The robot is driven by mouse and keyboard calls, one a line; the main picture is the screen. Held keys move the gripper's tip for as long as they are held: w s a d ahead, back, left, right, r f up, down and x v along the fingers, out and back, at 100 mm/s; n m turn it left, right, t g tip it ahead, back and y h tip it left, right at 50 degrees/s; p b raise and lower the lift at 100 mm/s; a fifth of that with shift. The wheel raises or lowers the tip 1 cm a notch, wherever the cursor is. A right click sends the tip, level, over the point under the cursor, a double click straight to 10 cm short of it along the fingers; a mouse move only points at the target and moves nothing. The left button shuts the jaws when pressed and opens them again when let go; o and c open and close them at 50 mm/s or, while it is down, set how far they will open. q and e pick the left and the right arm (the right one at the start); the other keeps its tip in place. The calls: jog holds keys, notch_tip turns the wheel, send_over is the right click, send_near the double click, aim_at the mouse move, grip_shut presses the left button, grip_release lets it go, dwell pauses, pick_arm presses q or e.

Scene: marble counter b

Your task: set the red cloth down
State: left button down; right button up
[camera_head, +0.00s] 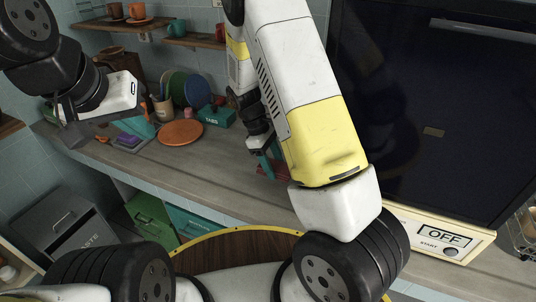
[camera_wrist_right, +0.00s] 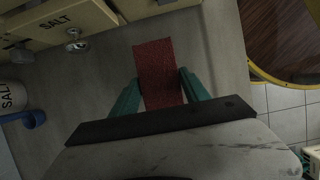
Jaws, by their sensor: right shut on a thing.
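The red cloth (camera_wrist_right: 157,72) is a flat, textured strip between the two teal fingers of my right gripper (camera_wrist_right: 160,88) in the right wrist view. That gripper is shut on it. In the head view my right gripper (camera_head: 264,167) is low over the counter, with a bit of red cloth (camera_head: 282,171) beside the fingers, mostly hidden behind my white and yellow arm. I cannot tell whether the cloth touches the counter. My left gripper (camera_head: 76,134) is at the upper left in the head view, seen edge-on over the counter's left part; its jaws are unclear.
The grey counter (camera_head: 215,165) is clear around the cloth. An orange plate (camera_head: 181,132), purple items (camera_head: 127,140), a utensil cup (camera_head: 163,109) and a teal box (camera_head: 216,116) stand to its left. A dark oven panel (camera_head: 430,110) is at right.

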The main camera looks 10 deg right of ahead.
aim_at(275, 170)
jog(key=shift+w+d+f, duration=0.15)
jog(key=shift+w+d, duration=0.15)
jog(key=shift+w, duration=0.05)
jog(key=shift+f, duration=1.65)
jog(key=shift+f, duration=0.1)
jog(key=o, duration=1.4)
jog(key=v, duration=1.2)
jog(key=shift+a, duration=0.1)
